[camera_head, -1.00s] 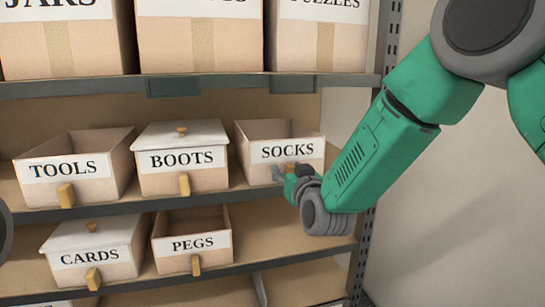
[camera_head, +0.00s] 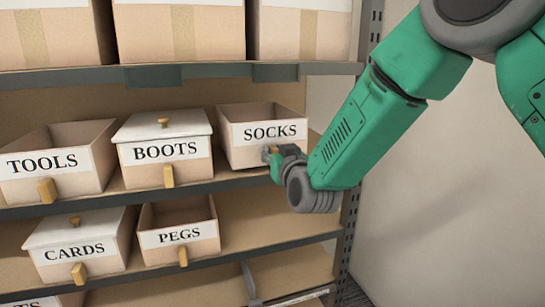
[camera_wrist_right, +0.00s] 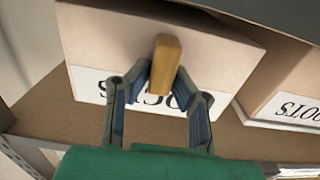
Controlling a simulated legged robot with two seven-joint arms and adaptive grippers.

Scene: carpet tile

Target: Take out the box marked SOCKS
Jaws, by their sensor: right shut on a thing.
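The open-topped box marked SOCKS (camera_head: 263,131) sits at the right end of the middle shelf, right of the BOOTS box. My right gripper (camera_head: 272,154) is at its front, shut on the box's small wooden handle. In the right wrist view the two fingers (camera_wrist_right: 165,72) close on either side of the handle (camera_wrist_right: 166,58). Behind them is the white label of the SOCKS box (camera_wrist_right: 90,84), upside down and partly covered by the fingers. The box still rests on the shelf. My left gripper is not in view.
The lidded BOOTS box (camera_head: 165,150) stands close on the left, with the open TOOLS box (camera_head: 43,162) beyond it. CARDS (camera_head: 75,253) and PEGS (camera_head: 180,235) are below. An upper shelf edge (camera_head: 200,72) and a rack post (camera_head: 352,210) bound the space. Right of the post is clear.

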